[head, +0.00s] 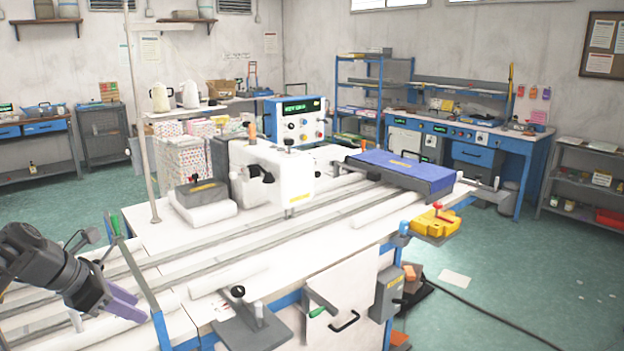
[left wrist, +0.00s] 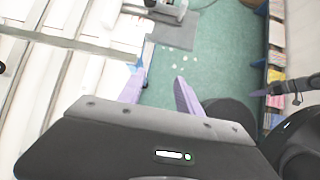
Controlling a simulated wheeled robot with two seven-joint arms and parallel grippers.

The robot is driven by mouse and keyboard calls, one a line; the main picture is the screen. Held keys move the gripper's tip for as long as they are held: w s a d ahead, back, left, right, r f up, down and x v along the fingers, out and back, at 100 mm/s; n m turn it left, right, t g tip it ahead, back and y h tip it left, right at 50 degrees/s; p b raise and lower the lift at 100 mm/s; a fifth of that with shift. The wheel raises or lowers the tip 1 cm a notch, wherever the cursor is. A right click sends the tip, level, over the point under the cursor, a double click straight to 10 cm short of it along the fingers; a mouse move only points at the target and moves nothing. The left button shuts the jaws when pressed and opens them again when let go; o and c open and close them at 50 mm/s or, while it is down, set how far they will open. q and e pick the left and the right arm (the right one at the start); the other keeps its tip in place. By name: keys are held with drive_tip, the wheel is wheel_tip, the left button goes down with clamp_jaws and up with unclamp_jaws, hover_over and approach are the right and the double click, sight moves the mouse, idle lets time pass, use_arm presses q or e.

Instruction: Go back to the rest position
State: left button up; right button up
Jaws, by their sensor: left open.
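My left gripper (head: 128,303) comes in at the lower left of the head view, over the near left end of the white sewing table (head: 330,234). In the left wrist view its two purple fingers (left wrist: 157,92) are apart with nothing between them, above the green floor beside the table edge. My right gripper does not show in the head view.
A lever plate (head: 250,325) juts out at the front. The green floor (head: 520,290) is open on the right, with a cable across it.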

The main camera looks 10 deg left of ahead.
use_arm(q)
drive_tip(key=d+f+m+g, duration=0.2)
drive_tip(key=d+f+m, duration=0.4)
drive_tip(key=d+f, duration=0.7)
drive_tip(key=d+f+m+g, duration=0.2)
drive_tip(key=d+f+m, duration=0.4)
drive_tip(key=f, duration=1.3)
drive_tip(key=s+d+f+m+g, duration=0.1)
drive_tip(key=s+d+f+m, duration=0.5)
drive_tip(key=s+d, duration=0.4)
drive_tip(key=s+d+f+m, duration=0.6)
drive_tip(key=s+d+m, duration=0.3)
drive_tip(key=s+d, duration=0.2)
drive_tip(key=shift+s+d+f+g, duration=0.15)
drive_tip(key=shift+s+d+g, duration=0.15)
drive_tip(key=shift+d+g, duration=0.1)
drive_tip(key=shift+a, duration=0.15)
